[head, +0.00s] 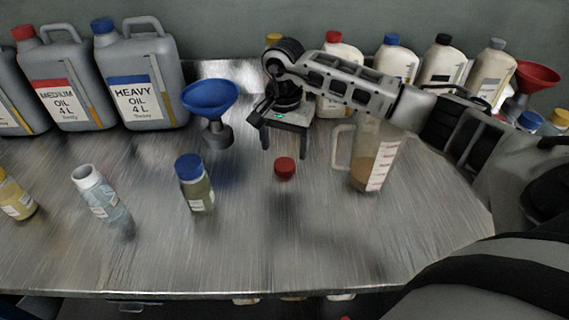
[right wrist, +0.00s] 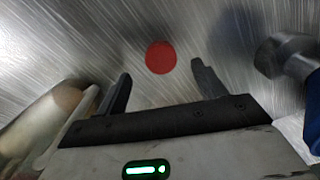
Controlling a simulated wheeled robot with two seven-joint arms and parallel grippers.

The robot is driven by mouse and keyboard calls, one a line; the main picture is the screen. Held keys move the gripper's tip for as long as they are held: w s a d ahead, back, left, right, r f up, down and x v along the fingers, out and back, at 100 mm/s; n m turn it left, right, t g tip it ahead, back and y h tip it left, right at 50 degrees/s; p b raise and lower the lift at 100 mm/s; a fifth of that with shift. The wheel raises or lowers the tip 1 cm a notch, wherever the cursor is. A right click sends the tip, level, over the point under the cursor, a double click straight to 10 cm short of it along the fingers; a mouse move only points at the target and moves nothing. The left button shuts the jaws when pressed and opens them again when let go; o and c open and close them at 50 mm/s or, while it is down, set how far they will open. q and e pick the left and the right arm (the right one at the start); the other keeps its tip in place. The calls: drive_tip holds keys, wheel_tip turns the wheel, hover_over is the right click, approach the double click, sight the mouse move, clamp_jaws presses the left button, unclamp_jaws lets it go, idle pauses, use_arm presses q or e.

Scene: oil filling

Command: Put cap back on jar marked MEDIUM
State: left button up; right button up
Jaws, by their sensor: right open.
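The red cap (head: 285,168) is on the metal table, just in front of and below my right gripper (head: 284,150). In the right wrist view the cap (right wrist: 160,57) shows as a red disc beyond and between the two fingertips (right wrist: 162,74). The right gripper is open and empty, fingers pointing down, apart from the cap. An uncapped clear jar (head: 104,200) with a white neck stands on the left of the table. Its label is too small to read. My left gripper is not in view.
A blue-capped jar (head: 194,183) stands between the open jar and the cap. A blue funnel (head: 211,98) is left of the right gripper, a measuring jug (head: 372,158) right of it. A yellow jar (head: 15,197) is far left. Oil canisters (head: 66,85) line the back. The front table is clear.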

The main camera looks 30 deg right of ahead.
sight(284, 164)
wheel_tip(284, 164, down, 5)
drive_tip(key=shift+w+d+f+p, duration=0.1)
drive_tip(key=shift+p, duration=0.45)
drive_tip(key=c, duration=1.1)
